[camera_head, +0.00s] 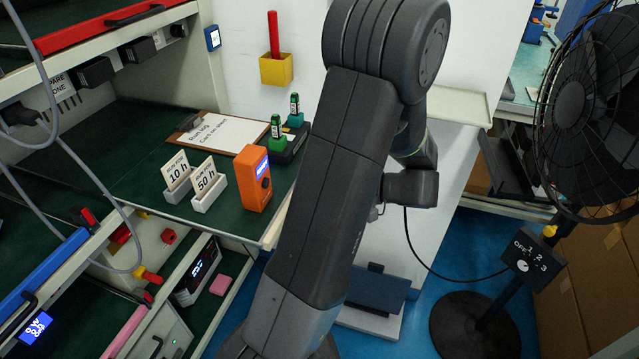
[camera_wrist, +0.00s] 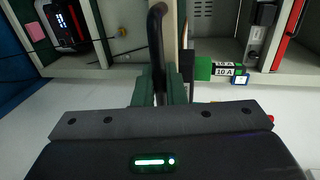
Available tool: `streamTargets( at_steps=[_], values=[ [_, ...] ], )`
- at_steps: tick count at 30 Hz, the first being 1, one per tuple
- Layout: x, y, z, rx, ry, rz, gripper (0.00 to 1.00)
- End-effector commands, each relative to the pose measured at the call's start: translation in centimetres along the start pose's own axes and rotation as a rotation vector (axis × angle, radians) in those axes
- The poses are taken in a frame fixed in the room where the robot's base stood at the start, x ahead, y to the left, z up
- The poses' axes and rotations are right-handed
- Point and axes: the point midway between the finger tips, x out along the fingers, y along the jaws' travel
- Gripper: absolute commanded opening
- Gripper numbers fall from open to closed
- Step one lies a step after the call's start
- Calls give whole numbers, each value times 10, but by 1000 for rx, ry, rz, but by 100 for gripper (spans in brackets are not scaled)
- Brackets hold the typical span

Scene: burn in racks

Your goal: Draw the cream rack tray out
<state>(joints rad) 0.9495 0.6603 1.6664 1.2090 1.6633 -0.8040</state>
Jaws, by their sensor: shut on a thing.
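The cream front of the tray (camera_wrist: 171,25) runs as an upright strip in the wrist view, with a black bar handle (camera_wrist: 156,45) on it. My gripper (camera_wrist: 163,84) has its fingers shut on this handle. In the head view my arm hides the gripper and the handle. A cream edge (camera_head: 273,232) of the green-topped level shows left of my arm, and I cannot tell whether it belongs to the tray.
An orange meter (camera_head: 253,178), two card stands and a clipboard (camera_head: 215,131) lie on the green surface. A red-fronted tray (camera_head: 100,25) is above, a blue-fronted one (camera_head: 40,280) below.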

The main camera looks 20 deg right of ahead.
Motion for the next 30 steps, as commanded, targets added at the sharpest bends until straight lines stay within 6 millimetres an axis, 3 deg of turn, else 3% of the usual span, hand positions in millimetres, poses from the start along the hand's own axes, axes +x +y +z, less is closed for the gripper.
streamTargets(
  at_steps=[11,12,14,24,30],
  values=[
    [-3,2,0,0,-1,6,0],
    [-3,2,0,0,-1,6,16],
    [-3,2,0,0,-1,6,28],
    [-4,1,0,0,0,3,28],
    [-32,1,0,-2,4,3,28]
  ],
)
